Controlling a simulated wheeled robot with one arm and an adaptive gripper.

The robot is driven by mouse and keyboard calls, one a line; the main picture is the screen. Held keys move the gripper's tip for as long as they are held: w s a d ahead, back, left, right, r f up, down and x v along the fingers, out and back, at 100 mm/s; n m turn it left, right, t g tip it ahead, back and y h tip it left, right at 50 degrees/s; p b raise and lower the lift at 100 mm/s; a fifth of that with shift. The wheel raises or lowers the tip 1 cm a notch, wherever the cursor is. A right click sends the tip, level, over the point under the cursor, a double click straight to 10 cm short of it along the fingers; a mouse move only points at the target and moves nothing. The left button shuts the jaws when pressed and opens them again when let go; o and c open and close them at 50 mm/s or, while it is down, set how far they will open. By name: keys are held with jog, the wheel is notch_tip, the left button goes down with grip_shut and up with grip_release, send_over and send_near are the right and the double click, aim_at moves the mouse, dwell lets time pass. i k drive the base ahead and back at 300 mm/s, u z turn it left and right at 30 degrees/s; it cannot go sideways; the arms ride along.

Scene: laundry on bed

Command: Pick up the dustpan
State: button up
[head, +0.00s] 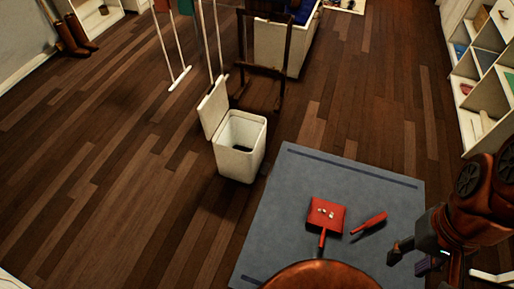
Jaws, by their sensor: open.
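The red dustpan (325,213) lies on the blue-grey mat (300,180), its handle pointing toward the bottom of the head view. A few small pale bits rest in its pan. A red brush (369,223) lies on the mat just right of the dustpan, apart from it. My gripper (393,250) is at the lower right, over the mat's right side, to the right of and below the dustpan and brush. It is open, and I see nothing in it. Part of my own body covers the bottom middle of the mat.
A white bin (240,155) with its lid raised stands left of the mat. Behind it are a dark wooden frame (262,85), a white box (285,45) and a white drying rack (168,65). White shelves (483,90) line the right side. Wood floor is clear at left.

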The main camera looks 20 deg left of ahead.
aim_at(316, 220)
jog(key=z, duration=0.15)
jog(key=k, duration=0.6)
jog(key=u, duration=1.3)
jog(key=i, duration=0.5)
jog(key=u, duration=1.1)
jog(key=i, duration=1.45)
jog(key=z, duration=2.65)
